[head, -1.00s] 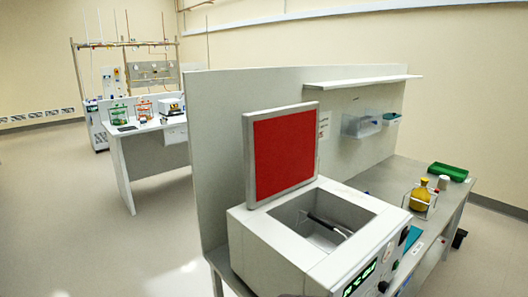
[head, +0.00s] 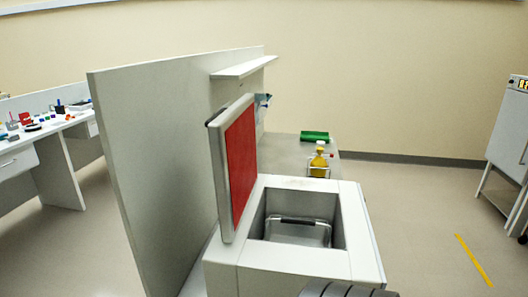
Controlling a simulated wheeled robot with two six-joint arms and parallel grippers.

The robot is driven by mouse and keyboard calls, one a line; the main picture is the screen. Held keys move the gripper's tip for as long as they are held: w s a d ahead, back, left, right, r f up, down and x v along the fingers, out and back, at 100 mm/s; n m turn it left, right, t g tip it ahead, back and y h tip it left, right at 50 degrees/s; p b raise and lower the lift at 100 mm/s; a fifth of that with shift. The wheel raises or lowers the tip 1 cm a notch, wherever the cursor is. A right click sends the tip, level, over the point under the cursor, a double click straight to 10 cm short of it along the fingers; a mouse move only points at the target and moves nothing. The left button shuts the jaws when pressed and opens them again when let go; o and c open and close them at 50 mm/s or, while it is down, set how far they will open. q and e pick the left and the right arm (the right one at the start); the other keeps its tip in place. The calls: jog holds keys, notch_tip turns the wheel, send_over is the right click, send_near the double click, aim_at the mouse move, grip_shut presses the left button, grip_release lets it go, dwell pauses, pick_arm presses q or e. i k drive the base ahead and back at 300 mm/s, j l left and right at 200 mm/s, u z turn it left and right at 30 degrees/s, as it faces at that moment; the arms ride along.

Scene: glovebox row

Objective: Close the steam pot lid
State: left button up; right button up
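The steam pot (head: 290,256) is a white box-shaped unit at the lower middle of the head view. Its lid (head: 241,165) stands open and upright on the pot's left side. The lid has a grey frame and a red inner face turned to the right. The square well is uncovered, and a metal container with a dark handle (head: 298,220) sits inside it. I see neither gripper clearly. A grey ribbed part shows at the bottom edge, in front of the pot, and I cannot tell what it is.
A grey partition (head: 150,150) with a shelf (head: 243,67) stands left of the pot. Behind the pot are a yellow bottle (head: 318,164) in a rack and a green tray (head: 314,136). Floor is open to the right, up to a white cabinet (head: 510,130).

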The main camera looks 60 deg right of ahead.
aim_at(232, 131)
jog(key=i+z, duration=0.25)
jog(key=z, duration=0.2)
jog(key=i+j+z, duration=0.15)
jog(key=z, duration=0.35)
jog(key=i+j+z, duration=0.2)
jog(key=z, duration=0.25)
jog(key=i+j+z, duration=0.2)
jog(key=z, duration=0.3)
jog(key=i+j+z, duration=0.2)
jog(key=z, duration=0.15)
jog(key=i+j+z, duration=0.1)
jog(key=j+z, duration=0.3)
jog(key=i+j+z, duration=0.1)
jog(key=j+z, duration=0.25)
jog(key=l+u, duration=0.15)
jog(key=l, duration=0.35)
jog(key=k+l+u, duration=0.1)
jog(key=l, duration=0.4)
jog(key=k+l+u, duration=0.15)
jog(key=l, duration=0.35)
